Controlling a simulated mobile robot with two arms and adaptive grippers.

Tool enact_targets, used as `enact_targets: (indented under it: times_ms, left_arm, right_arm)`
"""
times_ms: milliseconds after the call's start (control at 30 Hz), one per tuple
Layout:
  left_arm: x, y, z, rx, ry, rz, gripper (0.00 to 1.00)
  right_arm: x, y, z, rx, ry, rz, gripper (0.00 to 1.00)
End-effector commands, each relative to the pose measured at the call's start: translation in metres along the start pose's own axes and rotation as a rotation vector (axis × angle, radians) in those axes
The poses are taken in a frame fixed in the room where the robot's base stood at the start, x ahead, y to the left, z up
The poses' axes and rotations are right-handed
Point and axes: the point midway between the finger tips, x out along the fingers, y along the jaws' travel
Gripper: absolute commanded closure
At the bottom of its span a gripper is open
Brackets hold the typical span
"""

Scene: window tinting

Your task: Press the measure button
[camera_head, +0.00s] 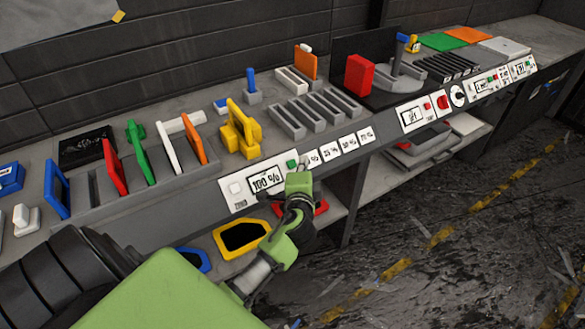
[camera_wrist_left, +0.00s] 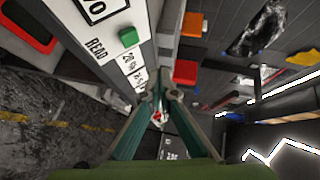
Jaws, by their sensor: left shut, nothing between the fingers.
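A white panel on the front edge of the bench has a display reading "100 %" (camera_head: 266,181). In the left wrist view the green button (camera_wrist_left: 128,37) sits beside the word READ. My left gripper (camera_head: 299,180) is shut and empty, just below and in front of the green button. Its fingers (camera_wrist_left: 158,98) come together beside the panel in the wrist view, apart from the button there. Whether they touch the panel is unclear. My right gripper is not in view.
Percentage labels (camera_head: 347,142) continue along the bench edge. Further right are a panel with a red knob (camera_head: 443,102) and other small panels. Coloured frames stand in grey racks, near a yellow device (camera_head: 240,130). A yellow frame (camera_head: 240,237) lies on the shelf below.

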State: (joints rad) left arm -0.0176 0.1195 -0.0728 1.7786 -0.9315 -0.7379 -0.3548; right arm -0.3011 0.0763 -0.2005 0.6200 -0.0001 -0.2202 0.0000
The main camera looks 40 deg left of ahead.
Motion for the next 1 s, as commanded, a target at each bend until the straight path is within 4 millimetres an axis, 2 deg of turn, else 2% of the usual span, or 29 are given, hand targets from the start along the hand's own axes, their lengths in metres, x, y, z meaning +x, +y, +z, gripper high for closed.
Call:
enact_targets:
  times_ms: [33,100,400,1000]
  left_arm:
    - [0.007,0.009,0.005,0.002,-0.001,0.000,1.00]
    - [0.013,0.013,0.011,0.002,-0.002,0.000,1.00]
    - [0.031,0.024,0.023,-0.001,-0.002,0.000,1.00]
    - [0.033,0.024,0.025,-0.001,-0.001,0.001,1.00]
  right_arm:
    - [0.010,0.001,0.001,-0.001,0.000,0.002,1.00]
    - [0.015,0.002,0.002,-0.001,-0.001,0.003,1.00]
    - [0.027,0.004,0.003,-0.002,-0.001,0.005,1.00]
    - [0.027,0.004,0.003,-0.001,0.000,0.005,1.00]
